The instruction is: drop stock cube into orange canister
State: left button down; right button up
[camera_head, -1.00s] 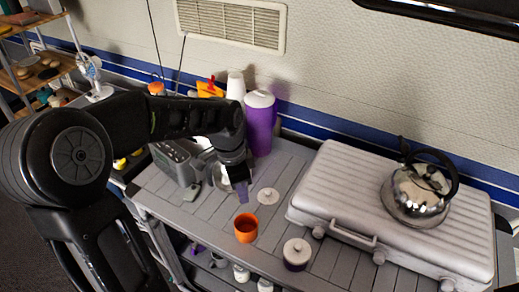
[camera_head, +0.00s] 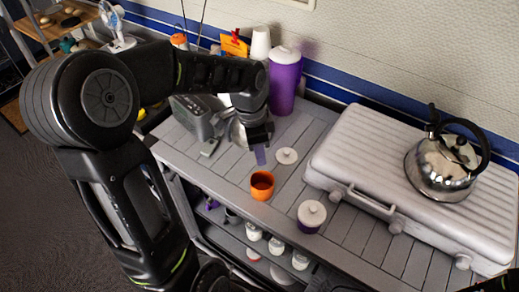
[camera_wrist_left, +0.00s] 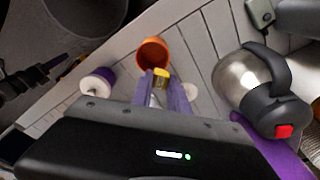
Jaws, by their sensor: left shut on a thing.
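The orange canister (camera_head: 262,188) stands upright and open on the grey slatted counter; it also shows in the left wrist view (camera_wrist_left: 153,50). My left gripper (camera_head: 260,156) points down just behind and above it. In the left wrist view its purple fingers (camera_wrist_left: 162,88) are shut on a small yellow stock cube (camera_wrist_left: 161,78), which appears over the canister's near rim. The cube cannot be made out in the head view. A round white lid (camera_head: 286,155) lies flat behind the canister. My right gripper cannot be made out.
A purple canister with a white lid (camera_head: 311,216) stands right of the orange one. A grey ridged case (camera_head: 345,140) carries a steel kettle (camera_head: 440,172). A tall purple container (camera_head: 285,85) and a steel jug (camera_wrist_left: 245,80) stand behind.

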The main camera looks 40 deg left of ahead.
pick_arm(q)
jog(key=shift+f+b, duration=0.4)
jog(key=shift+f, duration=0.5)
jog(key=c, duration=1.2)
grip_release()
jog(key=r, duration=0.8)
jog(key=shift+s+a+b, duration=0.3)
jog(key=shift+s+b, duration=0.05)
jog(key=shift+b, duration=0.05)
jog(key=shift+f, duration=0.1)
